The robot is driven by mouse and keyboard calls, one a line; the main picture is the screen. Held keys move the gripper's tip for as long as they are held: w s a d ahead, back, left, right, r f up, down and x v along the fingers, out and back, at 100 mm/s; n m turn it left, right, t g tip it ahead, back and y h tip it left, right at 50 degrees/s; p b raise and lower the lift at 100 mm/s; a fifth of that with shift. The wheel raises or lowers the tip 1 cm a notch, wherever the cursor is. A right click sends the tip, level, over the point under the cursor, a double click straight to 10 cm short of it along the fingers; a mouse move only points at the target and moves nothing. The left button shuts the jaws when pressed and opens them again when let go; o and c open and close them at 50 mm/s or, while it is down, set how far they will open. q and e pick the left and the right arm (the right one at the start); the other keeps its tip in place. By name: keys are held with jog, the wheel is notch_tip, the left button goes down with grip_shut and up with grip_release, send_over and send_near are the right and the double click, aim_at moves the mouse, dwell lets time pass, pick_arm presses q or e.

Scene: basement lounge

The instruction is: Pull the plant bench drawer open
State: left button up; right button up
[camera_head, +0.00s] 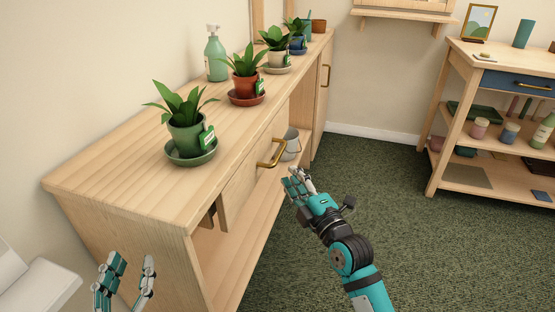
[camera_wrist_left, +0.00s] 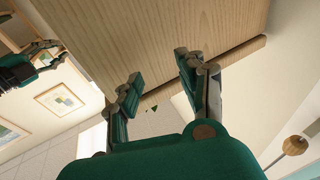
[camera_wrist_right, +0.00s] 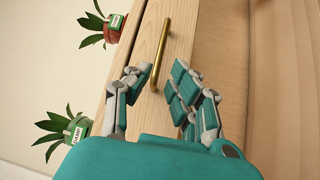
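The plant bench (camera_head: 110,170) is a long pale wooden unit along the left wall. Its drawer front (camera_head: 241,186) carries a brass bar handle (camera_head: 271,154) and looks about flush with the bench front. In the right wrist view the handle (camera_wrist_right: 161,55) stands beyond the fingertips, in line with the gap between them. My right gripper (camera_head: 298,182) is open and empty, just in front of the handle and apart from it. My left gripper (camera_head: 126,272) is open and empty near the bench's near end; its fingers (camera_wrist_left: 158,88) also show apart in the left wrist view.
Potted plants on saucers, such as the green pot (camera_head: 187,138) and red pot (camera_head: 246,88), and a spray bottle (camera_head: 215,55) stand on the bench top. A grey bucket (camera_head: 290,145) sits on the lower shelf. Green carpet is clear towards the right-hand shelf unit (camera_head: 490,115).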

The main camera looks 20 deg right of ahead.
aim_at(278, 154)
pick_arm(q)
notch_tip(278, 154, up, 7)
jog(key=s+t+h+b, duration=0.1)
jog(key=s+t, duration=0.1)
jog(key=t, duration=0.2)
jog(key=shift+s+d+t+h, duration=0.2)
jog(key=shift+s+t+h, duration=0.1)
pick_arm(e)
jog(key=shift+x, duration=4.4)
pick_arm(q)
jog(key=shift+f, duration=0.1)
pick_arm(e)
jog(key=shift+d, duration=0.1)
grip_shut()
